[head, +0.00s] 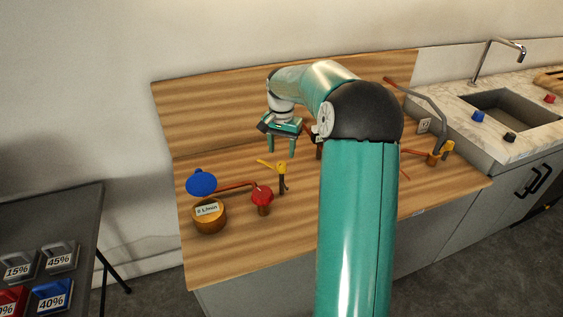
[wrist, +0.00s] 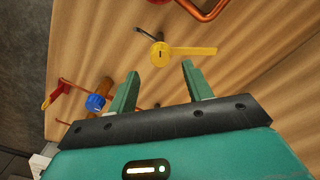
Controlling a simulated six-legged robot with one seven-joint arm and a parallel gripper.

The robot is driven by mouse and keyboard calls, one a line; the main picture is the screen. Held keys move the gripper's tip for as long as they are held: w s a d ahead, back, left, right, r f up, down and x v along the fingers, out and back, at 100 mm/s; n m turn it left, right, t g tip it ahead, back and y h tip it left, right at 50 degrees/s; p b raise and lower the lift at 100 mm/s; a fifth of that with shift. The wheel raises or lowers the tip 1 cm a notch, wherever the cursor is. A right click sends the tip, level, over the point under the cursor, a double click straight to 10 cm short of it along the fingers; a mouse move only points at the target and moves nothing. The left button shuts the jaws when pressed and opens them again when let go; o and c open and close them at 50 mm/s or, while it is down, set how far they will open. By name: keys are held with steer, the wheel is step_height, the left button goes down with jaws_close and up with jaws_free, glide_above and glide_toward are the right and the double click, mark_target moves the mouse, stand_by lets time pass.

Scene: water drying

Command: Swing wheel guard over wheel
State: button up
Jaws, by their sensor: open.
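In the head view, a red round wheel-like part (head: 262,194) stands on a short copper stem at the front left of the wooden bench. A blue disc (head: 201,182) stands tilted above the brass gauge (head: 209,218). I cannot tell for sure which part is the wheel guard. In the wrist view, a small blue wheel-like knob (wrist: 95,102) sits on a copper pipe, with a red part (wrist: 54,94) beside it. My gripper (head: 281,148) is open and empty above the bench, behind the red part. Its two fingers show in the wrist view (wrist: 160,70), apart from everything.
A yellow-handled valve (head: 277,167) stands just below my gripper; its yellow lever (wrist: 190,51) lies beyond the fingertips in the wrist view. Copper pipes (wrist: 207,10) run nearby. A wooden backboard (head: 210,115) rises behind. A sink counter (head: 510,110) is at right, a dark table at left.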

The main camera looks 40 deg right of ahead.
mark_target(282, 163)
step_height(282, 163, down, 6)
steer(key=shift+f, duration=0.1)
jaws_close()
stand_by(0.4)
